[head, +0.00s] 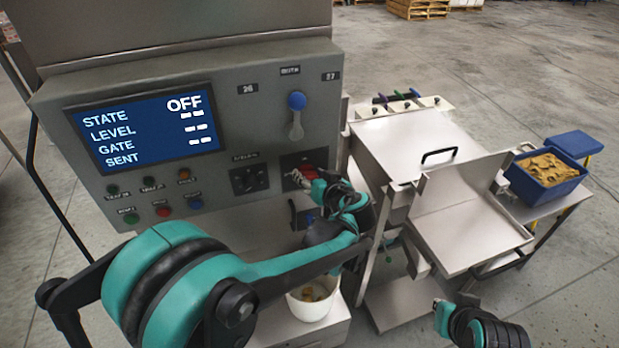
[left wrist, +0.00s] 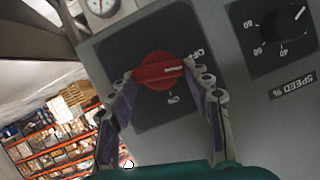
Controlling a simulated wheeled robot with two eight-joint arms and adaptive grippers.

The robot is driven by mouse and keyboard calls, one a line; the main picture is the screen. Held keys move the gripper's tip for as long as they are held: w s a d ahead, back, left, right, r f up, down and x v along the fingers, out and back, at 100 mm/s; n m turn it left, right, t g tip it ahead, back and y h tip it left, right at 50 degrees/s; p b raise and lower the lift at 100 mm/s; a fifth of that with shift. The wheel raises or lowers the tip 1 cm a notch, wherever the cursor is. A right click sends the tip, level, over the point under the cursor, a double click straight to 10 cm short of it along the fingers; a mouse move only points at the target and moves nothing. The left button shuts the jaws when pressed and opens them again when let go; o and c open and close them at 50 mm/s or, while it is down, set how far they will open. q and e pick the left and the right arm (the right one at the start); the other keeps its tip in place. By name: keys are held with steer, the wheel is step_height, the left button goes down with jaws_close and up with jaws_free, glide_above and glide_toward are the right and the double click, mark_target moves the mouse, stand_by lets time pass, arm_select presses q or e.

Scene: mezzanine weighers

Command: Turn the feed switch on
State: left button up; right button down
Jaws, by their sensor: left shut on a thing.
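The feed switch is a red rotary knob (left wrist: 158,72) on a dark plate with OFF and ON labels in the left wrist view. Its white mark points to the right, toward the OFF label. In the head view the red knob (head: 308,169) shows on the front of the grey control panel (head: 234,122), partly covered by my gripper. My left gripper (left wrist: 160,76) is shut on the knob, one finger on each side. The screen (head: 146,128) reads STATE OFF. Part of my right arm shows at the bottom right; its gripper is not visible.
A black speed dial (head: 249,179) sits left of the knob, and a blue-tipped lever (head: 296,112) above it. Several small buttons line the panel's lower left. A white bucket (head: 313,305) stands below my arm. A steel weigher (head: 410,140) and a blue bin (head: 541,190) stand right.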

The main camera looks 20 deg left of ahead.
arm_select(q)
steer(key=m, duration=0.1)
steer(key=y+b, duration=0.1)
steer(key=m+b, duration=0.1)
steer(key=shift+w+d+f+m+g, duration=0.2)
steer(key=shift+d+m+g, duration=0.05)
steer(key=shift+m+g, duration=0.05)
steer(key=m+y+b, duration=0.2)
steer(key=m+b, duration=0.1)
steer(key=shift+w+d+f+g, duration=0.1)
steer(key=shift+d+f+g, duration=0.1)
steer(key=shift+g, duration=0.1)
steer(key=m+y+b, duration=0.2)
steer(key=m+b, duration=0.1)
steer(key=shift+f+m, duration=0.2)
steer(key=shift+m, duration=0.1)
steer(key=shift+f+m+t+y+b, duration=0.1)
steer(key=shift+m+t+y+b, duration=0.4)
steer(key=shift+m+b, duration=0.6)
steer(key=o, duration=1.2)
steer(key=shift+c, duration=0.2)
